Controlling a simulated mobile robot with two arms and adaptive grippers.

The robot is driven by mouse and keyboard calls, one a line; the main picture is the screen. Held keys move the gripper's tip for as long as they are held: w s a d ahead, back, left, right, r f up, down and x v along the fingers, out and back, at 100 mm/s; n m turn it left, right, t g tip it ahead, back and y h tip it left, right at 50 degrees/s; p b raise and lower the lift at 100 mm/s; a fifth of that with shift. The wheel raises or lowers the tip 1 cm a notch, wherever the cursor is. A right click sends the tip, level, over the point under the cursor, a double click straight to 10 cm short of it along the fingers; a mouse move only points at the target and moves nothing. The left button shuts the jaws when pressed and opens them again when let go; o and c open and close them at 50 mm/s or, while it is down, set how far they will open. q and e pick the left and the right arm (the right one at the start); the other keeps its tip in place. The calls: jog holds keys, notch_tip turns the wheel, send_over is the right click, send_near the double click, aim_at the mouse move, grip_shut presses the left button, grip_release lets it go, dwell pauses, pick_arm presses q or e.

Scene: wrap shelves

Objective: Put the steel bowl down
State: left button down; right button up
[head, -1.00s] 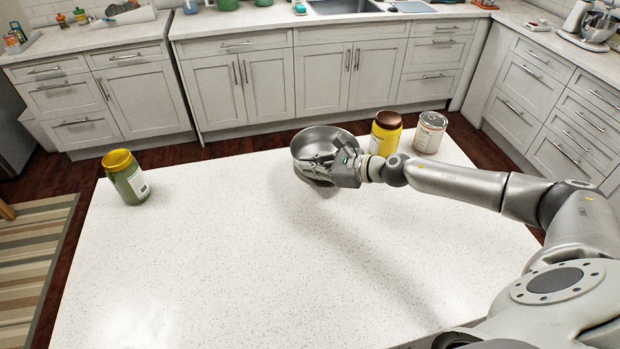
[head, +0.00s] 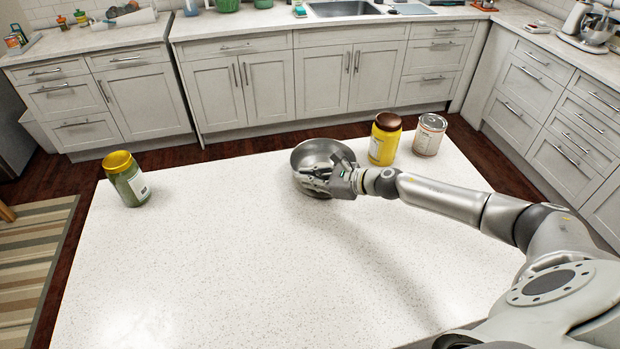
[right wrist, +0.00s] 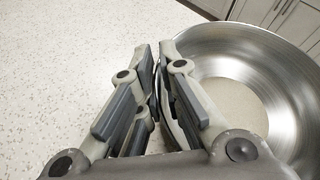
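The steel bowl (head: 318,150) is upright near the far edge of the white speckled table. My right gripper (head: 317,180) is at the near side of the bowl, shut on its rim. In the right wrist view, the bowl (right wrist: 240,62) fills the right side. The fingers of the right gripper (right wrist: 158,80) are close together with the bowl's wall between them. The bowl's underside is hidden, so I cannot tell whether it touches the table or hangs just above it. My left gripper is not in view.
The table (head: 215,250) is clear in its middle and front. A yellow jar with a brown lid (head: 384,140) and a can with a grey lid (head: 430,135) stand right of the bowl. A green jar with a yellow lid (head: 127,182) stands at the far left.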

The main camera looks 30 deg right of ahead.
jog(key=shift+o, duration=1.4)
jog(key=shift+r, duration=0.2)
jog(key=shift+s+d+f, duration=0.1)
jog(key=shift+s+d, duration=0.15)
jog(key=b+v, duration=0.4)
jog(key=v, duration=0.7)
jog(key=shift+s+r, duration=0.2)
